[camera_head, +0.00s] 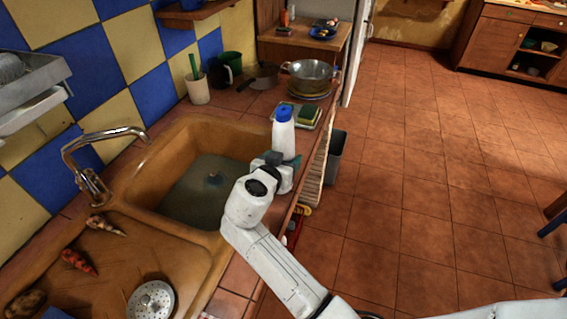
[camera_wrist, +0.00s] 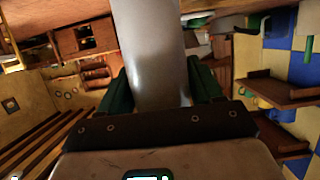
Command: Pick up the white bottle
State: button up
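The white bottle (camera_head: 284,138) with a blue cap stands upright at the counter's right edge, beyond the sink, in the head view. My gripper (camera_head: 285,161) is at its lower part, and hides the bottle's base. In the wrist view the pale bottle body (camera_wrist: 153,50) fills the middle, between the two dark green fingers of my gripper (camera_wrist: 162,90). The fingers sit close against both sides of it, with no clear gap. I cannot tell whether the base touches the counter.
The sink (camera_head: 205,185) lies left of my gripper. A metal pot (camera_head: 310,74), a pan (camera_head: 262,78) and a white cup (camera_head: 197,89) stand farther back. A dark bin (camera_head: 335,155) is right of the counter; open floor lies beyond.

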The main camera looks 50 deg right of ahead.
aim_at(283, 150)
jog(key=c, duration=0.6)
jog(key=shift+o, duration=0.2)
jog(key=shift+r, duration=0.1)
notch_tip(283, 150, up, 3)
jog(key=shift+r+b, duration=0.15)
jog(key=shift+b, duration=0.5)
jog(key=s+a+r+b, duration=0.1)
jog(key=s+a+r, duration=0.4)
jog(key=s+r, duration=0.4)
jog(key=s, duration=0.4)
jog(key=shift+a+r+b, duration=0.2)
jog(key=shift+r+b, duration=0.1)
